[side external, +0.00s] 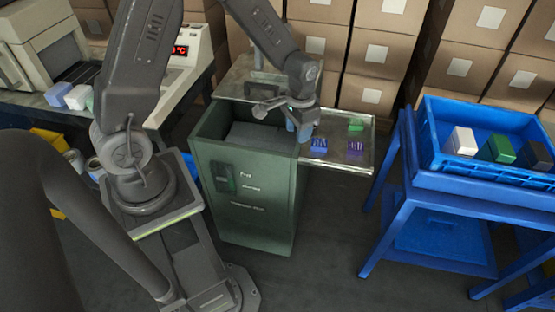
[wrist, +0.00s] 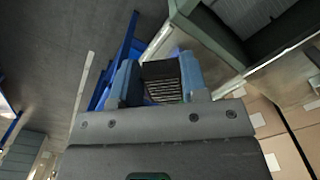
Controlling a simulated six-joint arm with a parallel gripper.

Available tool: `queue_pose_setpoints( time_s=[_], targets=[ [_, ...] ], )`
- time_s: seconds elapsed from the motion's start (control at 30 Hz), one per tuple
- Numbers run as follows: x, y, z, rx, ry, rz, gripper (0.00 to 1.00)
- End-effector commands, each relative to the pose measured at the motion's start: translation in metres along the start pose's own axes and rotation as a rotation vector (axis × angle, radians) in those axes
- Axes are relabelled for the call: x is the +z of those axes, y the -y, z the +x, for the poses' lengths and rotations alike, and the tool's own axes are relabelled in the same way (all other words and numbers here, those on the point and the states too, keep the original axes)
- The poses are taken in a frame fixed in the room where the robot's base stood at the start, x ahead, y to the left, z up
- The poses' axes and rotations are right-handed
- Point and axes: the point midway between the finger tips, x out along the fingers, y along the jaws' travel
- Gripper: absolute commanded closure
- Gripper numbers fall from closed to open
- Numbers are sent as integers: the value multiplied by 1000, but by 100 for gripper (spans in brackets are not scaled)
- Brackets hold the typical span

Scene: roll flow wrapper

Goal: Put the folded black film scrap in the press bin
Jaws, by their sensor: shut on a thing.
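The folded black film scrap (wrist: 160,70) shows in the wrist view as a small dark piece between the two blue fingertips. My gripper (wrist: 158,78) is shut on it. In the side external view my gripper (side external: 303,131) points down near the right rim of the green bin, at the edge of the metal table; the scrap cannot be made out there. The open-topped green press bin (side external: 240,205) stands in the middle with pale lettering on its front. Its opening also shows at the upper right of the wrist view (wrist: 221,37). Grey material is visible inside it.
A metal table (side external: 350,155) right of the bin holds blue (side external: 319,146), purple (side external: 355,147) and green (side external: 356,125) packs. A blue crate (side external: 440,170) with several blocks stands on a blue stand at right. Stacked cartons (side external: 375,55) line the back. A machine with a red display (side external: 180,50) stands left.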

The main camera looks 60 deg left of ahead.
Motion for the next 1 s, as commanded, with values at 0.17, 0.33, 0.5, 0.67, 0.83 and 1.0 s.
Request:
queue_pose_setpoints(
  time_s=[0.17,0.33,0.5,0.67,0.83,1.0],
  targets=[
    [1,-1,0,0,0,-7,81],
    [1,-1,0,0,0,-6,81],
    [-1,5,0,0,0,-26,81],
    [-10,48,-1,0,-1,-168,81],
    [-14,126,-2,0,0,-417,81],
    [-5,194,-4,0,0,-632,81]
  ],
)
